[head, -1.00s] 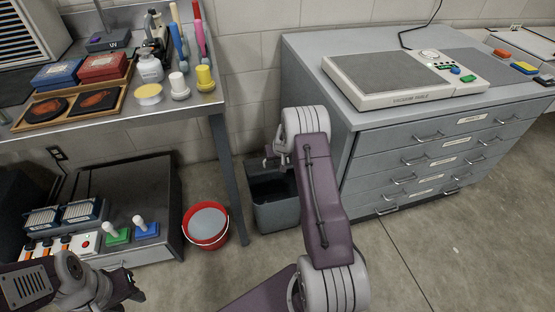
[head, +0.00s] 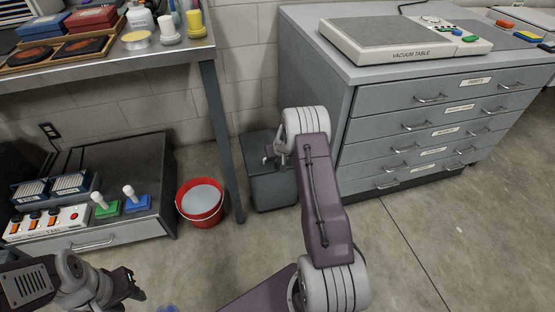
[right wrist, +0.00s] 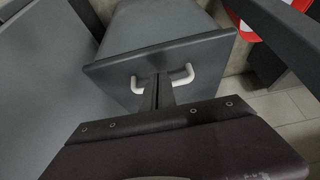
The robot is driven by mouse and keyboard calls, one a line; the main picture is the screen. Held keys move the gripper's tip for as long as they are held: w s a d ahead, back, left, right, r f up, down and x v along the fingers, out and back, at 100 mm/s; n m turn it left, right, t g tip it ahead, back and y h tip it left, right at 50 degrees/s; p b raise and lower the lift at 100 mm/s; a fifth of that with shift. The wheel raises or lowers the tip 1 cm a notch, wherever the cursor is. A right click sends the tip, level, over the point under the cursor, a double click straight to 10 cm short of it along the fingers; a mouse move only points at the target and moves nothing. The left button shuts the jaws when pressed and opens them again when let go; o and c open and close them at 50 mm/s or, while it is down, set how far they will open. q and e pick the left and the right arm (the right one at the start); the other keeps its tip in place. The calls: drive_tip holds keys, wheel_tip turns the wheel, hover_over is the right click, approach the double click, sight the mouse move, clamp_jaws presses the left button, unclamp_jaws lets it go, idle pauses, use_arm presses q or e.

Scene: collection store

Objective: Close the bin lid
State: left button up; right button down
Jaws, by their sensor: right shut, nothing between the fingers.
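The grey bin (head: 274,193) stands on the floor between the table leg and the drawer cabinet. Its lid (head: 258,146) lies over the top, and no dark opening shows in the head view. In the right wrist view the lid (right wrist: 155,52) shows a pale handle (right wrist: 186,75) at its near edge. My right gripper (head: 272,157) is at the bin's top; its fingers (right wrist: 160,90) are shut and empty, by the handle. Whether they touch it is unclear. My forearm hides part of the bin. My left gripper (head: 136,284) is low at the left, away from the bin; its jaw opening is unclear.
A red bucket (head: 200,203) stands left of the bin, beyond the table leg (head: 222,140). The drawer cabinet (head: 370,135) is close on the right. A low drawer unit (head: 120,230) stands at the left. The floor (head: 430,240) in front of the cabinet is clear.

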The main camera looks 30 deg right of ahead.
drive_tip(key=shift+f, duration=0.5)
drive_tip(key=shift+r, duration=0.1)
drive_tip(key=r+p, duration=0.4)
drive_tip(key=shift+s+a+r, duration=0.1)
drive_tip(key=shift+s+a, duration=0.05)
drive_tip(key=shift+s, duration=0.1)
drive_tip(key=s+a+b, duration=0.3)
drive_tip(key=s+b, duration=0.5)
drive_tip(key=s, duration=0.2)
drive_tip(key=shift+b, duration=0.4)
drive_tip(key=shift+w+r, duration=0.1)
drive_tip(key=shift+r, duration=0.05)
